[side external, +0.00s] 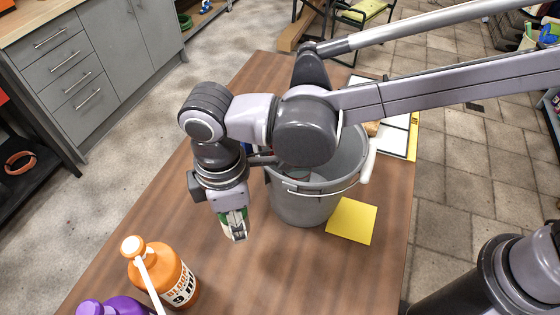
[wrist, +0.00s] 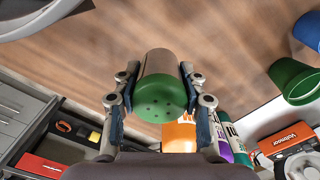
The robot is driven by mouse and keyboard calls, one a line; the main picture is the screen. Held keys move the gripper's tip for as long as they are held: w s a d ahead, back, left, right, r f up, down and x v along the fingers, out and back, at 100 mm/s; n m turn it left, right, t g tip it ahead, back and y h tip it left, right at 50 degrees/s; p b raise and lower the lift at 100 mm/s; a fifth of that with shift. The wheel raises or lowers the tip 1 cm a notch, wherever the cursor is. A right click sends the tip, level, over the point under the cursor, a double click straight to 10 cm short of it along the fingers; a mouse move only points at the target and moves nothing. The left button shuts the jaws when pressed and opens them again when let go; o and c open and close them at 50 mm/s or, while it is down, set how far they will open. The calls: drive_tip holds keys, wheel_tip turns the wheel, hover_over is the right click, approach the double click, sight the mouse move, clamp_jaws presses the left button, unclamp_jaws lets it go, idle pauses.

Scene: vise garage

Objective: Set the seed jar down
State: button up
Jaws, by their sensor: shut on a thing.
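The seed jar (wrist: 158,92), with a green perforated lid and a brownish body, is between the two fingers of my gripper (wrist: 160,100) in the wrist view. The fingers are shut on its sides near the lid. In the side external view my gripper (side external: 234,224) points down over the brown table (side external: 185,225), left of the grey bucket. Only a little of the jar shows there, in green and pale tones between the fingers. I cannot tell whether its base touches the table.
The grey bucket (side external: 305,208) stands close on the right, with a yellow square sheet (side external: 352,221) beside it. An orange bottle (side external: 178,270) and a purple bottle (side external: 112,307) stand at the front left. The table between gripper and bottles is clear.

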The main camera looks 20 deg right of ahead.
drive_tip(key=s+d+f, duration=0.1)
drive_tip(key=s+d, duration=0.6)
drive_tip(key=s, duration=0.4)
drive_tip(key=shift+m, duration=0.4)
drive_tip(key=shift+s+d+f, duration=0.1)
drive_tip(key=shift+s+f, duration=0.05)
drive_tip(key=shift+f, duration=2.45)
drive_tip(key=shift+s+d+f, duration=0.1)
drive_tip(key=shift+s+f, duration=0.05)
drive_tip(key=shift+f, duration=2.45)
drive_tip(key=shift+f, duration=0.15)
drive_tip(key=o, duration=1.1)
drive_tip(key=shift+o, duration=0.2)
wheel_tip(320, 180, up, 12)
drive_tip(key=shift+r, duration=0.2)
